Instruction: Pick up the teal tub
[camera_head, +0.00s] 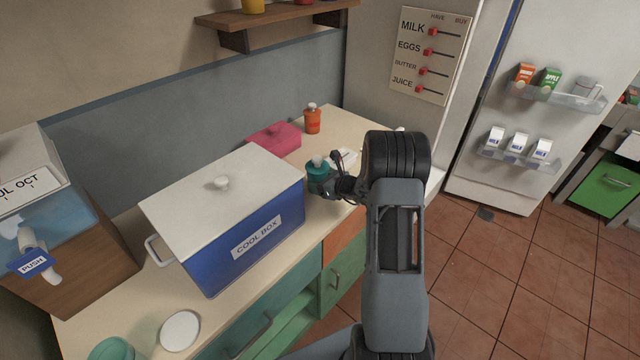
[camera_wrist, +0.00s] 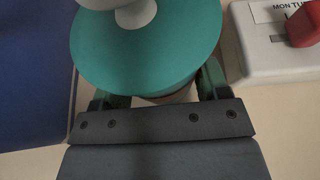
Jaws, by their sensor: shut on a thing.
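The teal tub (camera_head: 317,174) stands upright on the counter, just right of the blue cool box. It has a pale round knob on top. In the wrist view its round teal top (camera_wrist: 150,55) fills the upper middle, with the grey knob cut off by the top edge. My gripper (camera_head: 328,185) reaches it from the right, and in the wrist view its fingers (camera_wrist: 157,95) lie on both sides of the tub, shut on it. The tub's lower part is mostly hidden, so I cannot tell whether its base touches the counter.
The cool box (camera_head: 255,238) with its white lid stands close left of the tub. A pink box (camera_head: 274,139), an orange bottle (camera_head: 312,120) and a white pill organiser (camera_head: 344,158) are nearby. A white disc (camera_head: 180,330) and a green round item (camera_head: 112,349) lie front left.

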